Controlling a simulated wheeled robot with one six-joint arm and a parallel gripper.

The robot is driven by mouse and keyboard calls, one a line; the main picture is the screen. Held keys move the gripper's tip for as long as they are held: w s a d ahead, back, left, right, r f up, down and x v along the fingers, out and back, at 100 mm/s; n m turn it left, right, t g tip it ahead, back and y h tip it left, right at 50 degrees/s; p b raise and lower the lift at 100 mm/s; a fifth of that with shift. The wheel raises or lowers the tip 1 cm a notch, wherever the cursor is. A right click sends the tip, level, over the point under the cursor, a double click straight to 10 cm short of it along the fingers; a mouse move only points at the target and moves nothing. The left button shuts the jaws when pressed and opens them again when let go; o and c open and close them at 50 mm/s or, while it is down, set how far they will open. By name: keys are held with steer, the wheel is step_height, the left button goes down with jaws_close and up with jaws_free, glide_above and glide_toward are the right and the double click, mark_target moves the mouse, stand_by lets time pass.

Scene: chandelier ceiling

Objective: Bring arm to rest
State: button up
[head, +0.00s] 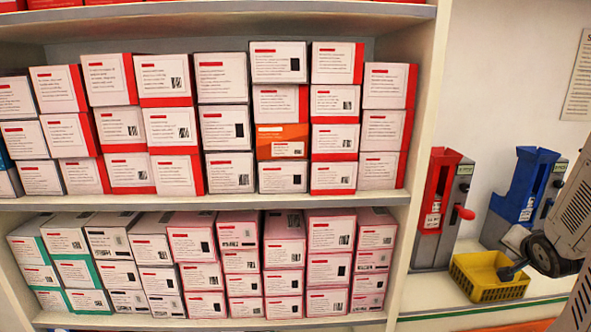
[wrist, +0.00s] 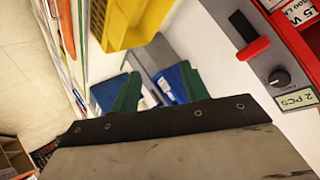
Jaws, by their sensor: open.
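My gripper (wrist: 160,90) shows in the wrist view as two green fingers standing apart beyond a dark bolted plate. It is open, and I see nothing between the fingers except the blue dispenser (wrist: 172,84) farther off. In the head view my arm comes in from the right edge, in front of the counter, partly covering the area near the yellow basket (head: 478,286). The fingers cannot be made out clearly there.
A red dispenser (head: 438,205) and a blue dispenser (head: 524,195) stand on the counter by the yellow basket. Shelves (head: 220,203) full of boxes fill the left and middle. A vertical shelf panel (head: 425,120) separates them from the counter.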

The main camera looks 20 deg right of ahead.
steer(key=s+a+r+n+g+y, duration=0.2)
steer(key=s+a+r+n, duration=0.1)
steer(key=a, duration=1)
steer(key=s+a+r+n+g+y, duration=0.2)
steer(key=s+a+n, duration=0.3)
steer(key=a, duration=0.9)
steer(key=s+a+r+n+g+y, duration=0.3)
steer(key=a+n, duration=0.3)
steer(key=a, duration=0.7)
steer(key=shift+s+a+r, duration=0.25)
steer(key=shift+s+r, duration=0.3)
steer(key=shift+r, duration=0.35)
steer(key=c, duration=0.3)
steer(key=shift+d, duration=0.15)
